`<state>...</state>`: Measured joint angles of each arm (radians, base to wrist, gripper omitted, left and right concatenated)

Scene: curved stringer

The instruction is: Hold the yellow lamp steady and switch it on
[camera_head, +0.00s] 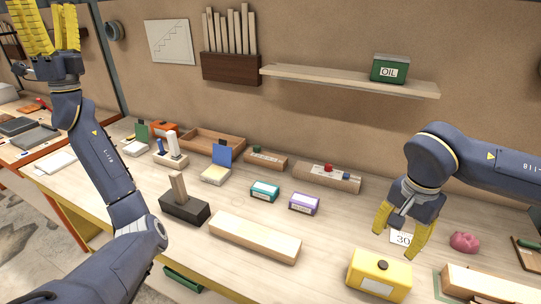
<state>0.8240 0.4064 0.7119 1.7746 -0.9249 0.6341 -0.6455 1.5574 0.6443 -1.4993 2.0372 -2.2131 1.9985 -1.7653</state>
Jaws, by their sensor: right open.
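The yellow lamp (378,277) is a box with a dark round knob (383,265) on top and a pale label on its front. It sits on the bench at the lower right. My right gripper (396,243) is open and empty, pointing down, above and just behind the lamp in the picture. Its fingers appear apart from the lamp. My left gripper (44,26) is raised at the top left, far from the lamp, with its yellow fingers spread; the top edge cuts off part of them.
A long wooden block (254,238) lies left of the lamp. A card marked 30 (402,239), a pink lump (464,242) and a wooden piece (487,284) are close by. Purple (304,203) and teal (265,191) boxes lie farther back. A shelf (350,80) hangs above.

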